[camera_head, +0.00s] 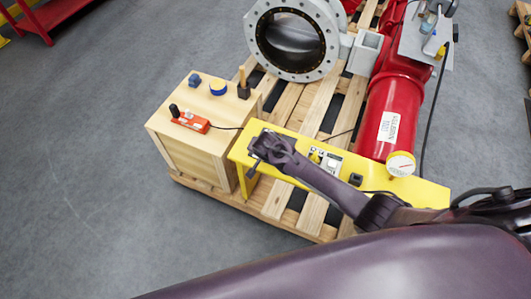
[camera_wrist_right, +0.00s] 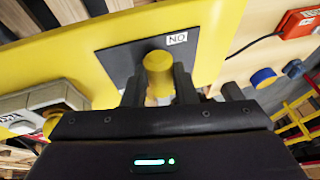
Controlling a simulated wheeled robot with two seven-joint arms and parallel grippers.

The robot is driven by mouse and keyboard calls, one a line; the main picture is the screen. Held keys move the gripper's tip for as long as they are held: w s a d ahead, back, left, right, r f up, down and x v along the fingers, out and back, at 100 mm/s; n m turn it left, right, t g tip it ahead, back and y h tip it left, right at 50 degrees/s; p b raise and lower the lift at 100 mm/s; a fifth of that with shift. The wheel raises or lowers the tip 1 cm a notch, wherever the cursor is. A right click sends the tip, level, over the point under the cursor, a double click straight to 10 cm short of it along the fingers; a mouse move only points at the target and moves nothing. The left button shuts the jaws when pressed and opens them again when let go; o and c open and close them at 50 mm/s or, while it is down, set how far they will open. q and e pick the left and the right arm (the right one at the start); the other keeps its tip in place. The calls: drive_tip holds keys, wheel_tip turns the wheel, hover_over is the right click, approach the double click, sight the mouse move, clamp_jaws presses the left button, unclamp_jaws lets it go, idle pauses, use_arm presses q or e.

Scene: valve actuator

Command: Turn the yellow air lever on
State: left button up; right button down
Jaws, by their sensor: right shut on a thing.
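The yellow air lever (camera_wrist_right: 158,68) shows in the right wrist view as a rounded yellow end over a black plate (camera_wrist_right: 115,62). A small white label (camera_wrist_right: 177,39) beside it shows the letters of "ON", upside down. My right gripper (camera_wrist_right: 158,88) has one dark finger on each side of the lever and is shut on it. In the head view my right gripper (camera_head: 257,163) is at the left end of the yellow panel (camera_head: 422,188) and hides the lever there. My left gripper is not in view.
A wooden box (camera_head: 190,152) left of the panel bears an orange control box (camera_head: 190,121), blue knobs and a wooden-handled tool (camera_head: 243,86). Behind stand a grey valve ring (camera_head: 255,40) and red cylinder (camera_head: 392,105) on a pallet (camera_head: 290,105). A gauge (camera_head: 400,163) is at right.

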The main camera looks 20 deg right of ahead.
drive_tip(key=shift+d, duration=0.15)
drive_tip(key=c, duration=1.2)
unclamp_jaws()
drive_tip(key=shift+o, duration=0.2)
drive_tip(key=v, duration=0.7)
drive_tip(key=shift+r+p, duration=0.35)
drive_tip(key=shift+r, duration=0.05)
drive_tip(key=shift+s, duration=0.1)
